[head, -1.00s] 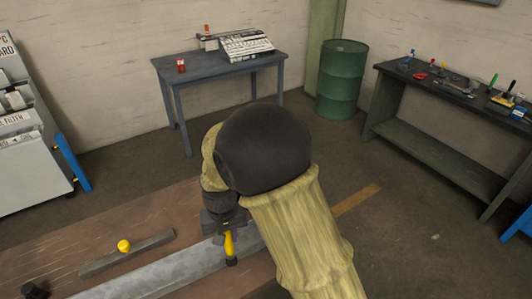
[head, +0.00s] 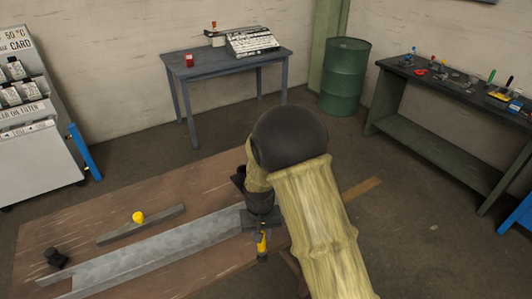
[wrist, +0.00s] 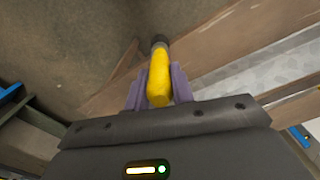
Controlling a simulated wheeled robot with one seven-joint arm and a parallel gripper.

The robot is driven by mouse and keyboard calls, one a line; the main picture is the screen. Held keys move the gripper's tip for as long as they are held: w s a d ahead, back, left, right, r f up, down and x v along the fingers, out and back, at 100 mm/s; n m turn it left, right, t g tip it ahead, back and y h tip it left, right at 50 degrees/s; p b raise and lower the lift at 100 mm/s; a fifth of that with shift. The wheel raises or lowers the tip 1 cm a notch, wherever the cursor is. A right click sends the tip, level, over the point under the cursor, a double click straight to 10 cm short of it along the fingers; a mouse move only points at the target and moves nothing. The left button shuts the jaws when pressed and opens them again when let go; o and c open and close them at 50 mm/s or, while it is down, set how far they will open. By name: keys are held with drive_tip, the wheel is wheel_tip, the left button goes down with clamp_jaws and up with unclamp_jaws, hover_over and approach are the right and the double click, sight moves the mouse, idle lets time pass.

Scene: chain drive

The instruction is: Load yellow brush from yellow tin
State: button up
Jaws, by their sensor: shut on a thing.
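My gripper (head: 261,226) is shut on the yellow brush (head: 262,243), which hangs below it over the right end of the brown bench. In the wrist view, the brush's yellow handle (wrist: 159,80) sits between the purple-grey fingers, with a dark collar at its far end. The bristles are not clear. A small round yellow thing (head: 138,217) is at the grey bar on the bench, left of my gripper; I cannot tell whether it is the yellow tin. No other yellow tin is clear.
A long grey metal channel (head: 165,252) lies along the brown bench (head: 60,225), with a dark block (head: 56,258) at its left. A blue-grey table (head: 230,67), a green drum (head: 345,75) and a dark workbench (head: 440,85) with tools stand behind. Floor is clear right of the bench.

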drive_tip(key=w+d+f+m+b, duration=0.1)
drive_tip(key=d+f+m, duration=0.1)
drive_tip(key=d+f, duration=1.1)
drive_tip(key=d, duration=0.4)
drive_tip(key=shift+w+f, duration=0.2)
drive_tip(key=shift+f, duration=0.05)
drive_tip(key=shift+d, duration=0.15)
